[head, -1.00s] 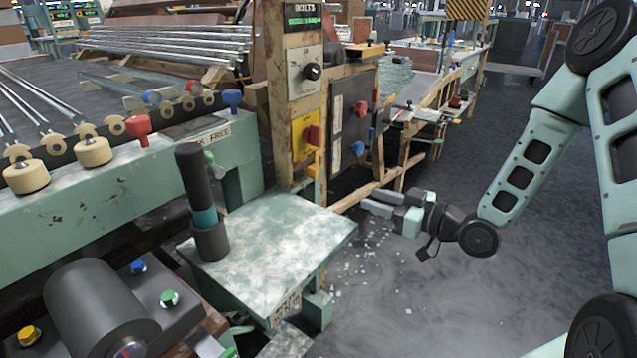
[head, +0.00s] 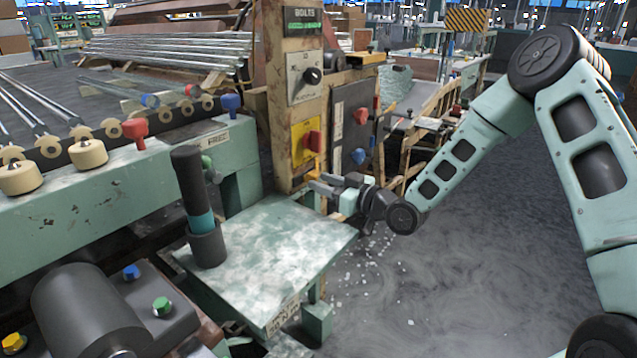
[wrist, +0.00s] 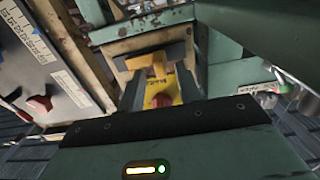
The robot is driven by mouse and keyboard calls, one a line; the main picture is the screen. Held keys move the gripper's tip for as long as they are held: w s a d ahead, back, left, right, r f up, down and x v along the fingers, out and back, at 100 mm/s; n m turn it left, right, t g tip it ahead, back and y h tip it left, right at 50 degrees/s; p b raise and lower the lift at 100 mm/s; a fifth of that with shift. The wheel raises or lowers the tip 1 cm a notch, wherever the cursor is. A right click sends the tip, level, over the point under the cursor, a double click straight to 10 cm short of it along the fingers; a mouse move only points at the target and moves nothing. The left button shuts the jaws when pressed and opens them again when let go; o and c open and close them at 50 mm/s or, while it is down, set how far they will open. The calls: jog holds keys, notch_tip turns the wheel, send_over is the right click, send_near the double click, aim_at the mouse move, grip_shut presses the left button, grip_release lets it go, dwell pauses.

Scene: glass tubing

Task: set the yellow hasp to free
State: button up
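A yellow plate (head: 304,134) with a red knob (head: 313,142) is on the wooden post. A small yellow-orange piece (head: 312,166) sticks out just below it; I take this to be the hasp, but its setting is too small to read. In the wrist view a yellow part (wrist: 147,62) lies ahead of the fingers, and the red knob (wrist: 162,100) shows between them. My gripper (head: 314,182) is open and empty, close to the post below the plate. In the wrist view its fingers (wrist: 160,92) are apart; contact with the yellow part cannot be told.
A green table (head: 270,245) with a dark upright cylinder (head: 195,200) stands below and left of my gripper. A black panel (head: 352,125) with red and blue knobs is right of the post. The floor (head: 460,270) at right is open.

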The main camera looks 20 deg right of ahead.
aim_at(297, 180)
jog(key=shift+x, duration=1.05)
grip_shut()
jog(key=shift+s+a, duration=0.85)
jog(key=shift+a, duration=0.35)
grip_release()
